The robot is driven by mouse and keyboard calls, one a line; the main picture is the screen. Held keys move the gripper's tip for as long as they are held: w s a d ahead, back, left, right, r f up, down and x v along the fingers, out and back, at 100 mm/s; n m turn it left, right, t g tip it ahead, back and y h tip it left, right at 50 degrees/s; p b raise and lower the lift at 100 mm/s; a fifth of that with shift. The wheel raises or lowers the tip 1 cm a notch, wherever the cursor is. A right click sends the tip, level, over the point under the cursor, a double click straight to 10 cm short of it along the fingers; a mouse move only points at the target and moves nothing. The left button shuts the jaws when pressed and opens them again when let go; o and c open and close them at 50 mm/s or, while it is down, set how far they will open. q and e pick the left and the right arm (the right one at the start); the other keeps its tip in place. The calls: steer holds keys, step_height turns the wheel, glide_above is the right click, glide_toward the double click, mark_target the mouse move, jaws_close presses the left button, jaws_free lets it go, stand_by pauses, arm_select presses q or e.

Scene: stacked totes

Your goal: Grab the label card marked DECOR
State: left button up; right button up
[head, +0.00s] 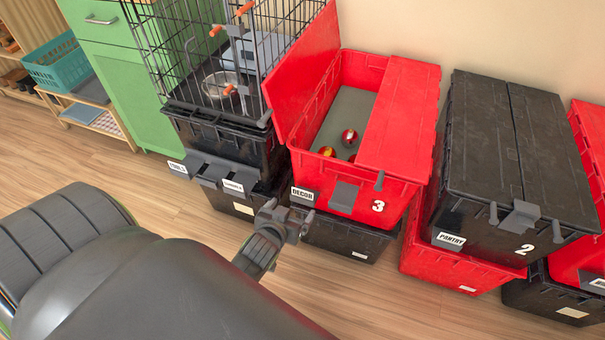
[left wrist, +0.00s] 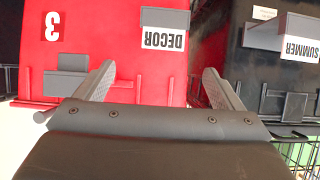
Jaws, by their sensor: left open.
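The DECOR label card (head: 303,194) is white with dark letters and sits in a grey holder on the front of the open red tote (head: 400,165) marked 3. In the left wrist view the card (left wrist: 163,39) appears upside down, ahead of the fingers and between their lines. My left gripper (head: 289,212) is open and empty, just in front of the tote and close to the card. Its two fingers (left wrist: 157,82) stand wide apart and do not hold the card. My right gripper is in neither view.
A black tote with a SUMMER card (left wrist: 300,50) stands beside the red one. A wire cage (head: 190,45) sits on black totes at left. A closed black tote (head: 480,140) with a PANTRY card stands at right. Wooden floor in front is clear.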

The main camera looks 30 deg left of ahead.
mark_target(302, 194)
arm_select(q)
steer(key=b+x, duration=0.1)
steer(key=x, duration=0.5)
steer(key=shift+w+f+b, duration=0.3)
steer(key=shift+b, duration=0.05)
steer(key=x, duration=0.1)
steer(key=b+x, duration=0.1)
steer(key=x, duration=0.2)
steer(key=shift+w+a+f+b, duration=0.1)
steer(key=shift+a+f+b, duration=0.2)
steer(key=shift+b, duration=0.05)
steer(key=shift+w+a+f, duration=0.1)
steer(key=shift+w+f, duration=0.05)
steer(key=shift+w, duration=0.25)
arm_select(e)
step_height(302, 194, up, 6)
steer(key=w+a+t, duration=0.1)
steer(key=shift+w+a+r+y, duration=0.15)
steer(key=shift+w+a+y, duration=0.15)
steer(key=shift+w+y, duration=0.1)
arm_select(q)
steer(key=c, duration=1.1)
steer(key=shift+o, duration=0.2)
